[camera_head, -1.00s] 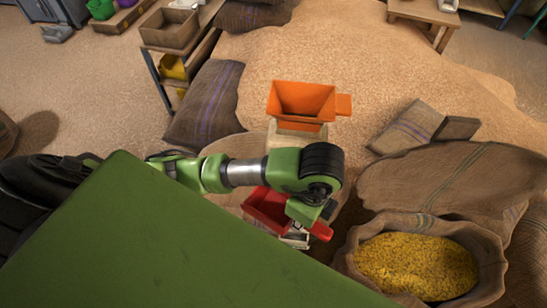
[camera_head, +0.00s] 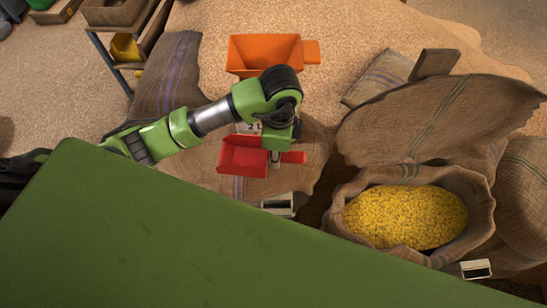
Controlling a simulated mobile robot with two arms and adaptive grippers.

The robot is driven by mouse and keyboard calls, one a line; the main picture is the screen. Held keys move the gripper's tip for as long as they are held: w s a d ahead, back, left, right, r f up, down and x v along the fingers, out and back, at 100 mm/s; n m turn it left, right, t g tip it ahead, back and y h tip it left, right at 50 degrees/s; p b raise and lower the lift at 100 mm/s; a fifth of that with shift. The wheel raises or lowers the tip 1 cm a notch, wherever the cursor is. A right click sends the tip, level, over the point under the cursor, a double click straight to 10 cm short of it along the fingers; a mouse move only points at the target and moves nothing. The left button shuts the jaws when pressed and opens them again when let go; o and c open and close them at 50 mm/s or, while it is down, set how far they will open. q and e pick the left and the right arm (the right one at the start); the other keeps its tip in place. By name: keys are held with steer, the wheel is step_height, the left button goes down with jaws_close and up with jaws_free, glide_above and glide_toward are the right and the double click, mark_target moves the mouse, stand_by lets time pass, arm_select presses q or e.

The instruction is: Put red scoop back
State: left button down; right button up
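A red scoop (camera_head: 243,157) with an open bowl and a short red handle (camera_head: 293,157) is near the middle of the camera_head view. My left gripper (camera_head: 276,157) points down and is shut on the scoop where the handle meets the bowl; the wrist partly hides its fingers. The scoop is level, in front of a pale block marked "2 L" (camera_head: 250,128). A larger orange scoop (camera_head: 263,54) stands farther back, its handle pointing right. My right gripper is not in view.
An open sack of yellow grain (camera_head: 405,215) stands at the right, with its burlap flap behind it. A small white box (camera_head: 280,205) is in front of the red scoop. A shelf (camera_head: 118,48) stands at the back left. Loose grain covers the floor behind.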

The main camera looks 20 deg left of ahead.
arm_select(q)
steer(key=w+f, duration=0.1)
steer(key=w+a+f, duration=0.1)
steer(key=f, duration=0.1)
steer(key=shift+w+a+f, duration=0.15)
steer(key=shift+w+a, duration=0.05)
steer(key=shift+f+p, duration=0.5)
steer(key=shift+f, duration=1.1)
steer(key=c, duration=1.8)
jaws_free()
steer(key=shift+c, duration=0.2)
steer(key=shift+r, duration=0.1)
step_height(320, 180, up, 12)
steer(key=b, duration=0.1)
steer(key=shift+d, duration=0.2)
